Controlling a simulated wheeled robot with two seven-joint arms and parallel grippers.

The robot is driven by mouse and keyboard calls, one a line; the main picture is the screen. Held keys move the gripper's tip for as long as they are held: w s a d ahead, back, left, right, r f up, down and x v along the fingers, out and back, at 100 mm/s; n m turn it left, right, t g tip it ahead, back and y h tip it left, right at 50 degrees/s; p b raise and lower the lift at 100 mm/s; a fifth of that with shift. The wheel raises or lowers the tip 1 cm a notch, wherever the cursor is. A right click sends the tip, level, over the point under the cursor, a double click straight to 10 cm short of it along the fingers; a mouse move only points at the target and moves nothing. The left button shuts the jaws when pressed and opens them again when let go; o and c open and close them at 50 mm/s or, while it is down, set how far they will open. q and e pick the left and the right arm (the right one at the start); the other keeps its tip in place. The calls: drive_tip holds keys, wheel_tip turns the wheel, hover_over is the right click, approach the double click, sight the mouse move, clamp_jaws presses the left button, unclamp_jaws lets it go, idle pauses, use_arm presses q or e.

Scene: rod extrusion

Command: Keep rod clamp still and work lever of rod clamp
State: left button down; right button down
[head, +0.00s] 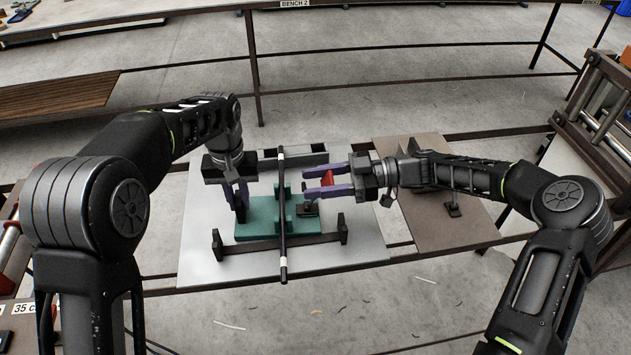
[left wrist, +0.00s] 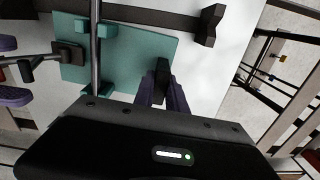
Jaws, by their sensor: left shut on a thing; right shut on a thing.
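The rod clamp (head: 258,229) has a teal base plate lying on a pale board, and it also shows in the left wrist view (left wrist: 130,55). A long dark rod (head: 283,255) passes across it through teal blocks. My left gripper (head: 240,201) points down and is shut on a dark upright grip (left wrist: 162,78) at the plate's edge. My right gripper (head: 325,183) comes from the right, with its purple fingers around the red lever handle (head: 327,179). The lever's foot (head: 307,208) sits on the right of the plate. The contact at the red handle is partly hidden.
A black bar with upright ends (head: 280,243) lies in front of the plate on the pale board (head: 360,240). A brown board (head: 465,225) with a small dark stand (head: 452,205) is to the right. Dark rails (head: 420,45) run behind.

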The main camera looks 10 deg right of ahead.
use_arm(q)
drive_tip(key=shift+f, duration=0.1)
use_arm(e)
drive_tip(key=c, duration=1)
unclamp_jaws()
drive_tip(key=shift+c, duration=0.2)
drive_tip(key=s+d+r, duration=0.1)
drive_tip(key=d, duration=1.1)
drive_tip(key=shift+r, duration=0.15)
use_arm(q)
drive_tip(key=c, duration=1.3)
unclamp_jaws()
drive_tip(key=shift+o, duration=0.3)
drive_tip(key=o, duration=0.4)
drive_tip(key=shift+o, duration=0.2)
